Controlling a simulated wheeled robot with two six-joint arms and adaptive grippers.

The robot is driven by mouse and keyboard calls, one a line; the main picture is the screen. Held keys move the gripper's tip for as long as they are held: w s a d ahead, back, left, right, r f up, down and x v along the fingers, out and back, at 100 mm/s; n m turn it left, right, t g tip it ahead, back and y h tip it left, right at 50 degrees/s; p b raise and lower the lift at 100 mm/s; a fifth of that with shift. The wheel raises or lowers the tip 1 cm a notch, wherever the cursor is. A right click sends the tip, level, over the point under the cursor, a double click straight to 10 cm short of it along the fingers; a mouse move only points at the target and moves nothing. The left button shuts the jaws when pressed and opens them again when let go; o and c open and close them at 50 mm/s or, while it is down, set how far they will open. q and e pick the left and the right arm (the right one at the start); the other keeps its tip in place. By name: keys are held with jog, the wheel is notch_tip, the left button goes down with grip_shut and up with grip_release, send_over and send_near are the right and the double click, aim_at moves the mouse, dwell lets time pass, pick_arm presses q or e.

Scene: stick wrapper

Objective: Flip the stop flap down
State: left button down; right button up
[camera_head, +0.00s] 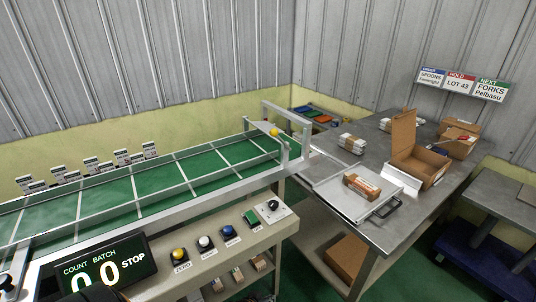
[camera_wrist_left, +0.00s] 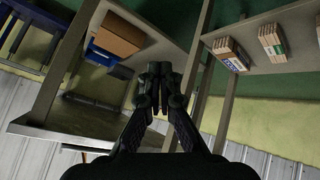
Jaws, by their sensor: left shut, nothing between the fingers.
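The conveyor (camera_head: 150,190) has a green belt and pale rails. At its right end stands a pale metal frame (camera_head: 285,112) with a yellow knob (camera_head: 274,132) near the belt. This looks like the stop flap's place, but I cannot clearly tell the flap's angle. In the left wrist view, my left gripper (camera_wrist_left: 160,70) has its black fingers together with nothing between them. It points toward shelving below bench height, with no flap visible there. In the head view only a dark piece at the bottom left edge may be mine. My right gripper is not seen.
A control panel with coloured buttons (camera_head: 204,243) and a display (camera_head: 100,268) reading "STOP" fronts the conveyor. Bundles sit on a shelf in the left wrist view (camera_wrist_left: 230,54).

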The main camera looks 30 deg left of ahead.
pick_arm(q)
jog(key=w+d+r+n+t+h+b, duration=0.1)
jog(key=w+d+r+t, duration=0.15)
jog(key=r, duration=0.65)
jog(key=w+d+r+t+h+b, duration=0.15)
jog(key=w+r, duration=0.25)
jog(key=r, duration=0.6)
jog(key=w+a+r+n+t+y, duration=0.1)
jog(key=r+n+t, duration=0.2)
jog(key=r, duration=0.3)
jog(key=w+a+r+n+t, duration=0.1)
jog(key=w+r+n+t, duration=0.1)
jog(key=r, duration=0.5)
jog(key=w+a+r+n+t+y, duration=0.1)
jog(key=a+r+n+t, duration=0.1)
jog(key=r+n+t, duration=0.2)
jog(key=shift+w+r+n+y, duration=0.2)
jog(key=shift+r+n+y, duration=0.15)
jog(key=shift+r+n, duration=1)
jog(key=s+a+r+n+y, duration=0.1)
jog(key=a+r+n+y, duration=0.4)
jog(key=a+n+y, duration=0.3)
jog(key=n+y, duration=0.2)
jog(key=n, duration=0.1)
jog(key=shift+s+a+r+n+y, duration=0.35)
jog(key=shift+s+y, duration=0.05)
jog(key=shift+w+r, duration=0.1)
